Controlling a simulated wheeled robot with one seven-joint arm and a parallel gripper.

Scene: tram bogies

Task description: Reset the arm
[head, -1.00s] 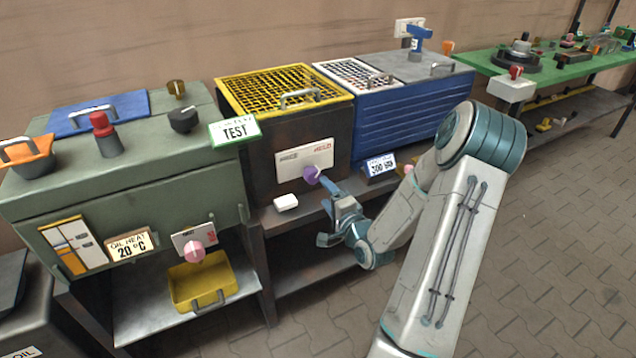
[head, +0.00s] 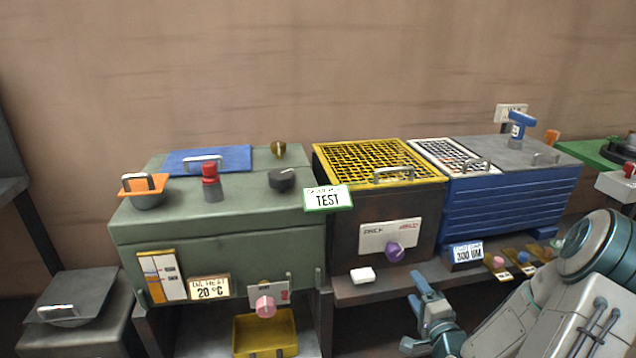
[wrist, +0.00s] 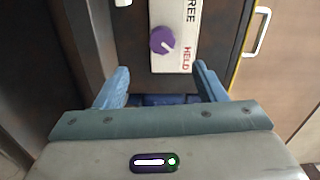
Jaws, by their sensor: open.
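My gripper (head: 416,314) is open and empty at the lower right of the head view, in front of the shelf below the dark box with the yellow grid top. In the wrist view its two blue fingers (wrist: 160,88) stand apart with nothing between them. A purple knob (head: 395,252) on a white plate marked FREE and HELD is on the box front, up and left of the gripper. The knob also shows in the wrist view (wrist: 162,40), beyond the fingers and apart from them.
A green machine (head: 220,245) with a TEST sign (head: 328,199) and a pink knob (head: 265,306) stands to the left. A small white block (head: 362,275) lies on the shelf. A blue ribbed unit (head: 515,205) stands to the right. A yellow tray (head: 265,335) sits below the green machine.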

